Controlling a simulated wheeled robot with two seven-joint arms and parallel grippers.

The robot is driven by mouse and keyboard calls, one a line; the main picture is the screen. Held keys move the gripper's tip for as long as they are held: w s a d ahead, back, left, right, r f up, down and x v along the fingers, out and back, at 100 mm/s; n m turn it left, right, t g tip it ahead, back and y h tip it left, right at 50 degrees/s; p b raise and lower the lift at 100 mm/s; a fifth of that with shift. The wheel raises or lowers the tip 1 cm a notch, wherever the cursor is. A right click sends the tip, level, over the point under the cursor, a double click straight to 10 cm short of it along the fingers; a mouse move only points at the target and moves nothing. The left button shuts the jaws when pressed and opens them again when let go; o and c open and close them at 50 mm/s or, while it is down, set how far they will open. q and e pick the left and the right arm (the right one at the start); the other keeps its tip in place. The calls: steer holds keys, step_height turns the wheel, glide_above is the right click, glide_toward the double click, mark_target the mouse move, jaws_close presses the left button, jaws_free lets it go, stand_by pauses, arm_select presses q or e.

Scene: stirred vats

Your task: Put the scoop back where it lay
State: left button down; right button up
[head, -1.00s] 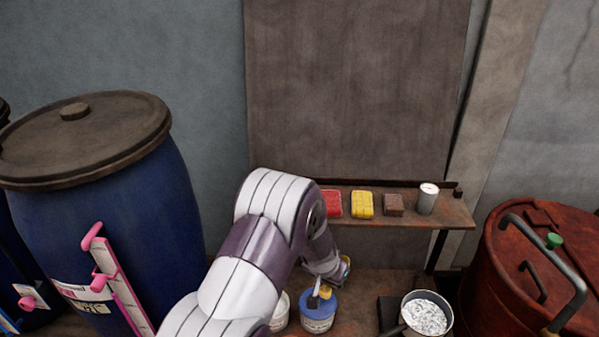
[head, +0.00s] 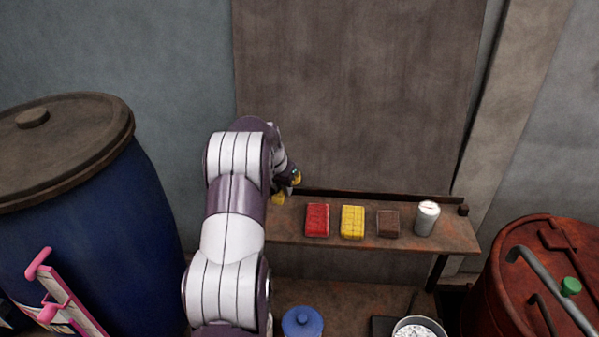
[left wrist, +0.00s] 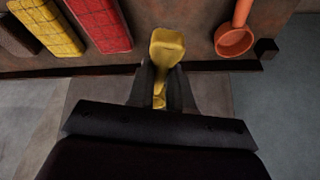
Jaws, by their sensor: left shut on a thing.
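My left gripper (head: 289,183) is at the left end of the wall shelf, mostly hidden behind my own arm in the head view. In the left wrist view its two dark fingers (left wrist: 161,88) are shut on a yellow scoop (left wrist: 166,48). The scoop's handle is between the fingers and its wide end points away from the gripper, over the shelf. I cannot tell whether it touches the shelf. My right gripper is in neither view.
On the shelf (head: 262,230) stand a red block (head: 317,220), a yellow block (head: 352,222), a brown block (head: 388,224) and a white can (head: 427,218). An orange scoop-like thing (left wrist: 234,40) is near the held scoop.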

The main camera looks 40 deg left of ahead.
arm_select(q)
steer(key=shift+w, duration=0.4)
steer(key=shift+s+r, duration=0.15)
steer(key=shift+s, duration=0.1)
steer(key=shift+s+f+b, duration=0.25)
steer(key=shift+s+b, duration=0.1)
steer(key=shift+s, duration=0.25)
steer(key=shift+s+f+b, duration=0.25)
steer(key=shift+s+b, duration=0.1)
steer(key=shift+s, duration=0.2)
steer(key=b+x, duration=0.2)
steer(key=x, duration=0.2)
steer(key=shift+w+d+f, duration=0.15)
step_height(320, 180, down, 2)
steer(key=shift+f+b, duration=0.15)
steer(key=shift+b, duration=0.75)
steer(key=shift+s+f+b, duration=0.5)
steer(key=shift+f+b, duration=0.05)
steer(key=shift+w+f, duration=0.2)
steer(key=shift+w, duration=0.1)
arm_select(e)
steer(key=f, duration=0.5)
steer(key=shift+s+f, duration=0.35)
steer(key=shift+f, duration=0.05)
arm_select(q)
steer(key=shift+s, duration=0.2)
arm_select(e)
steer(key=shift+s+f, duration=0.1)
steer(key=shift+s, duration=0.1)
